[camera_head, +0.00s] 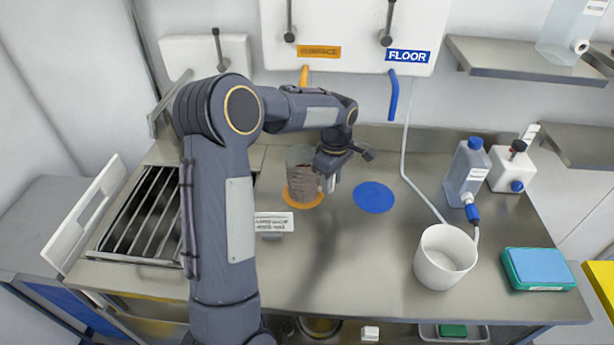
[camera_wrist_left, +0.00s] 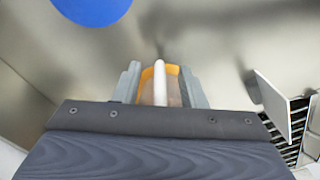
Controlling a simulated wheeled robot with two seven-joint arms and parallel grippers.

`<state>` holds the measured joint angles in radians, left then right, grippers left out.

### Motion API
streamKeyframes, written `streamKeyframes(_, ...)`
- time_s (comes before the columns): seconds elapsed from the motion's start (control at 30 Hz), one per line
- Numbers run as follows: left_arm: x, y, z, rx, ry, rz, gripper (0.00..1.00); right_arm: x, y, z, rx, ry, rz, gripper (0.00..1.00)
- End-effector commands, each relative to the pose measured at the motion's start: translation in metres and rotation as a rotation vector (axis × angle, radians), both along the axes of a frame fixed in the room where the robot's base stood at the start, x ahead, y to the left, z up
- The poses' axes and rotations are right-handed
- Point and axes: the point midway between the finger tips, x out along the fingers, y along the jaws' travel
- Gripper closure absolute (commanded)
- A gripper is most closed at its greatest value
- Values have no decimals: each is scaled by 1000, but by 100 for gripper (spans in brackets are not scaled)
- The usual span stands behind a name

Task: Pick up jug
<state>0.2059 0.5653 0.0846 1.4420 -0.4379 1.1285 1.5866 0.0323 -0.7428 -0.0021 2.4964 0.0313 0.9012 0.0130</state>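The jug (camera_head: 301,178) is clear with brownish contents and stands on the orange disc (camera_head: 304,203) at the back of the steel table. My left gripper (camera_head: 330,178) is at the jug's right side, by its pale handle. In the left wrist view, the pale handle (camera_wrist_left: 159,84) stands between the two grey fingers of my left gripper (camera_wrist_left: 160,88). A gap shows on each side of the handle, so the fingers look open and apart from it. Part of the jug is hidden behind the gripper. My right gripper is not in view.
A blue disc (camera_head: 374,197) lies right of the jug. A small label stand (camera_head: 273,224) is in front of it. A white bucket (camera_head: 443,260), grey bottle (camera_head: 468,172) and blue-topped box (camera_head: 538,268) are on the right. A slatted drain (camera_head: 147,214) is on the left.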

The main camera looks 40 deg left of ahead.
Motion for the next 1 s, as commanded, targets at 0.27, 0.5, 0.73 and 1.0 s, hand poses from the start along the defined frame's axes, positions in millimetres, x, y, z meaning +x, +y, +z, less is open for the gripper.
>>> streamKeyframes(0.27,0,0,-7,-1,-1,-1,62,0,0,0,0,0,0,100)
streamKeyframes(0.5,0,0,-6,-1,-1,-1,90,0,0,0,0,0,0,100)
streamKeyframes(0.73,0,0,-6,-1,-1,-1,100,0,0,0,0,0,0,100)
streamKeyframes(1.0,0,0,-6,-1,-2,-1,100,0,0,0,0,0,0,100)
